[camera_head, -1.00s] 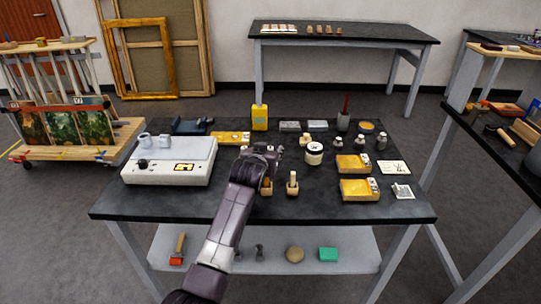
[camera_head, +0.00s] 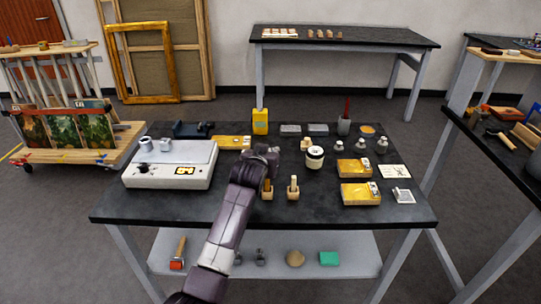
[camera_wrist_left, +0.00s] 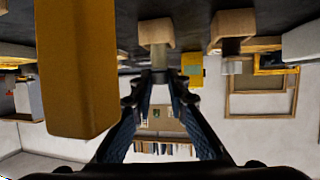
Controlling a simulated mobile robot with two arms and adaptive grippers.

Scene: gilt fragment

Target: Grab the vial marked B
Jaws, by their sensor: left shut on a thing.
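My left gripper (camera_head: 268,154) reaches over the middle of the black table in the head view. In the left wrist view, which is upside down, its fingers (camera_wrist_left: 157,78) are closed around the end of a pale vial (camera_wrist_left: 157,52). That vial stands in a small wooden block (camera_wrist_left: 155,33). A second block with a dark, pale-tipped vial (camera_wrist_left: 232,45) is to its right there. In the head view two more upright vials in wooden blocks, one (camera_head: 267,188) and another (camera_head: 293,187), stand nearer than the gripper. I cannot read any letter marking. My right gripper is not in view.
A white instrument with a display (camera_head: 165,165) stands left on the table (camera_head: 225,200). A white jar (camera_head: 315,157) and yellow boxes (camera_head: 360,193) are to the right. A large amber block (camera_wrist_left: 75,70) is close in the wrist view.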

